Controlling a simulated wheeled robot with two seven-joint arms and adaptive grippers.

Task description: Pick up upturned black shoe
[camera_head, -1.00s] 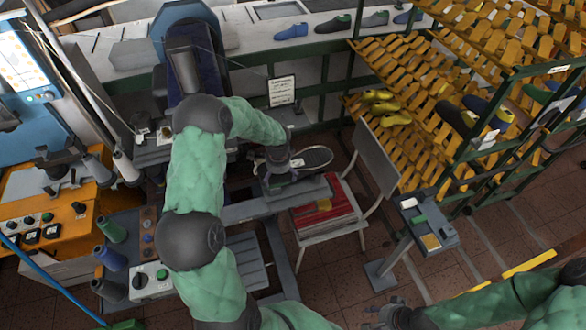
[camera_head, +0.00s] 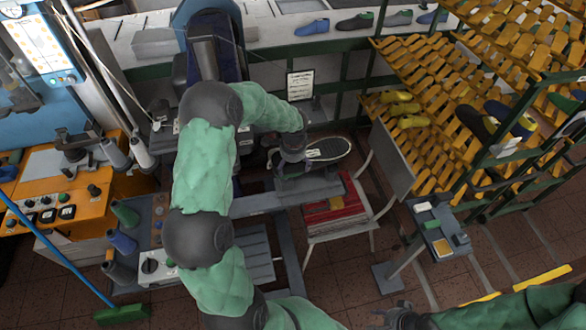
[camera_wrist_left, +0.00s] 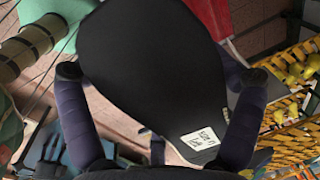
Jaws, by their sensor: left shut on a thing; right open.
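The upturned black shoe (camera_head: 328,149) shows in the head view with its pale-edged sole facing up. My left gripper (camera_head: 293,152) is shut on its left end, just above a grey machine arm (camera_head: 308,187). In the left wrist view the black shoe (camera_wrist_left: 150,60) fills the middle, with a white label (camera_wrist_left: 198,138) on it. The two fingers of my left gripper (camera_wrist_left: 160,78) lie along its opposite sides. My right gripper (camera_head: 398,316) is open and empty at the bottom of the head view, partly cut off.
A chair with a red seat (camera_head: 337,212) stands below and right of the shoe. A grey stand (camera_head: 440,235) with small items is further right. Yellow racks (camera_head: 430,90) with shoes fill the upper right. A bench (camera_head: 260,40) with shoes runs along the back.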

